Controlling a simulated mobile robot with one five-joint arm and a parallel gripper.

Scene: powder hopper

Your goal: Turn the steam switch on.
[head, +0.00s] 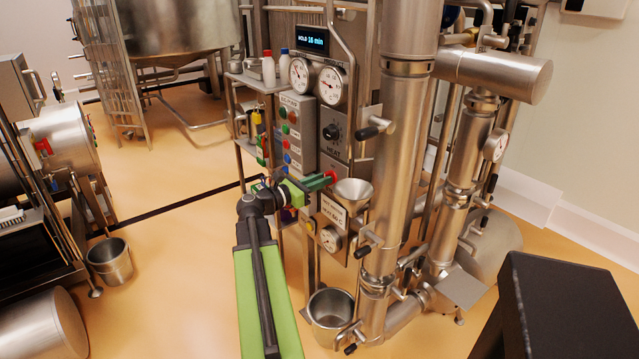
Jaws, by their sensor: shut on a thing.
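My gripper (322,181), with green fingers, is at the end of my green and black arm. It reaches right to the lower part of the grey control panel. Its fingers are shut on a small red switch (332,175) just below the HEAT panel. Only a bit of red shows at the fingertips, so the switch's position cannot be told. I cannot read a steam label on it. The black HEAT knob (331,131) is just above.
A button box (294,135) with coloured buttons is left of the knob. A metal funnel (353,191) is close right of my gripper. Two gauges (301,74) and a lit display (312,40) are above. Thick steel pipes (400,150) stand right. Open floor (170,260) lies left of my arm.

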